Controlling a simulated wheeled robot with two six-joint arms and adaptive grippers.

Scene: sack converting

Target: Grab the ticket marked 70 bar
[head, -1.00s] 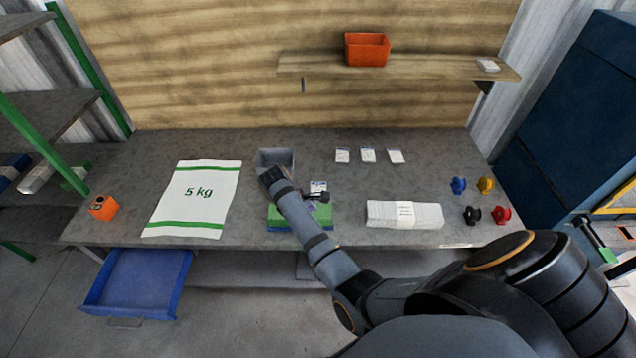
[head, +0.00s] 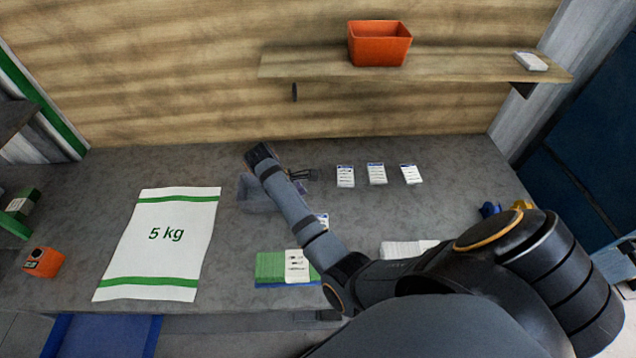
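Three small white tickets with dark print lie in a row at the back of the bench: a left one (head: 345,177), a middle one (head: 377,174) and a right one (head: 411,175). A fourth ticket (head: 322,219) is partly hidden behind my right forearm. The print is too small to read, so I cannot tell which is marked 70 bar. My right gripper (head: 306,175) is small and dark, just left of the left ticket and apart from it. Its finger opening is unclear. My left gripper is out of view.
A grey bin (head: 255,197) sits under my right wrist. A green stack with a white label (head: 270,267) and a white bundle (head: 400,249) lie in front. The 5 kg sack (head: 165,240) lies left. A shelf (head: 450,64) with an orange bin (head: 379,45) overhangs the back.

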